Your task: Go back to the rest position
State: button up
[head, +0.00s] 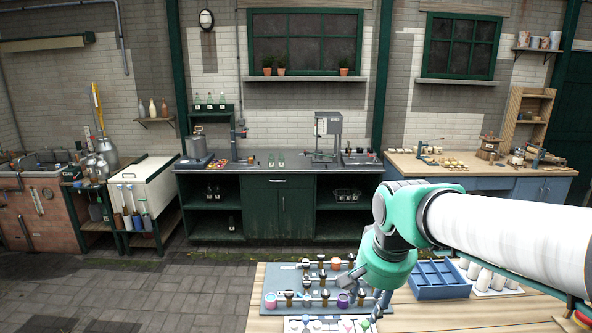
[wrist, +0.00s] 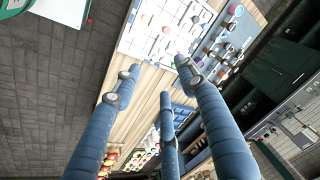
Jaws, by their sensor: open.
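My gripper (head: 362,294) hangs at the front of the wooden table (head: 262,325) in the head view, partly hidden by my teal wrist. In the wrist view my gripper's blue fingers (wrist: 160,80) are spread apart, with nothing between them. Below them are the pale wooden table top and a white gridded sheet or tray (wrist: 165,28) with small coloured pieces. The gap between the fingertips and the table cannot be told.
A grey-blue board (head: 272,300) with several dark-topped pieces and a purple item (head: 343,299) lies beside my gripper. A blue divided tray (head: 437,292) and white cylinders (head: 483,278) stand to the right. Counters line the back wall; the paved floor (head: 170,290) at left is clear.

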jog(key=s+d+n+t, duration=0.1)
jog(key=s+d+n, duration=0.1)
jog(key=s, duration=0.7)
jog(key=s+d+r+n+t, duration=0.1)
jog(key=s+d, duration=0.2)
jog(key=s, duration=0.7)
jog(key=shift+n, duration=0.4)
